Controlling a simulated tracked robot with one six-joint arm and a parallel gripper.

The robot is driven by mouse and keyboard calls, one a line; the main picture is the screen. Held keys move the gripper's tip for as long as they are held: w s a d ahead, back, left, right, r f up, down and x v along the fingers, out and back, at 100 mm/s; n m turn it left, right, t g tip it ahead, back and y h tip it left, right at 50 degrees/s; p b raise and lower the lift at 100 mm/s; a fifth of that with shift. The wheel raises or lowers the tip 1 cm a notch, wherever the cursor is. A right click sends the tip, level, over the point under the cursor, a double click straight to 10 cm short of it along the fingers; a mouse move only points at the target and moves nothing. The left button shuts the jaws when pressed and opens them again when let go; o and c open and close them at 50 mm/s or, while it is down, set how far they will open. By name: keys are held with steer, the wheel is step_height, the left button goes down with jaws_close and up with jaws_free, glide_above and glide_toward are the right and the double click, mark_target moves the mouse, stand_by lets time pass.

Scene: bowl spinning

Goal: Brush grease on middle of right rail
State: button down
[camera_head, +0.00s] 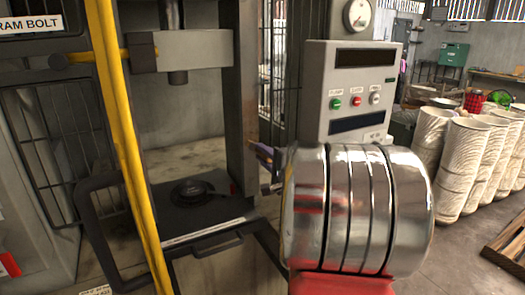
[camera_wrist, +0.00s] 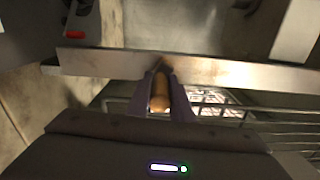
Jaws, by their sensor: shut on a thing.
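The press's right rail (camera_head: 243,85) is a dark upright column in the head view, right of the press opening. In the wrist view a pale metal bar (camera_wrist: 225,71) crosses the picture; it looks like this rail seen sideways. My gripper (camera_wrist: 164,78) has purplish fingers shut on the brush, whose tan handle (camera_wrist: 160,102) shows between them. The brush tip lies at or just in front of the bar; I cannot tell whether it touches. In the head view my gripper (camera_head: 262,153) is small, beside the rail's lower part, partly hidden.
A yellow post (camera_head: 122,130) stands in front of the press's left side. The press bed (camera_head: 195,222) carries a dark round part (camera_head: 193,191). A control box (camera_head: 355,92) stands right of the rail. A large shiny banded cylinder blocks the view below it.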

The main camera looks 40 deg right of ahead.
steer(key=shift+f, duration=0.35)
steer(key=shift+s+f, duration=0.1)
steer(key=shift+f, duration=1.25)
steer(key=shift+f, duration=1.55)
steer(key=shift+r, duration=0.1)
steer(key=shift+r, duration=1.55)
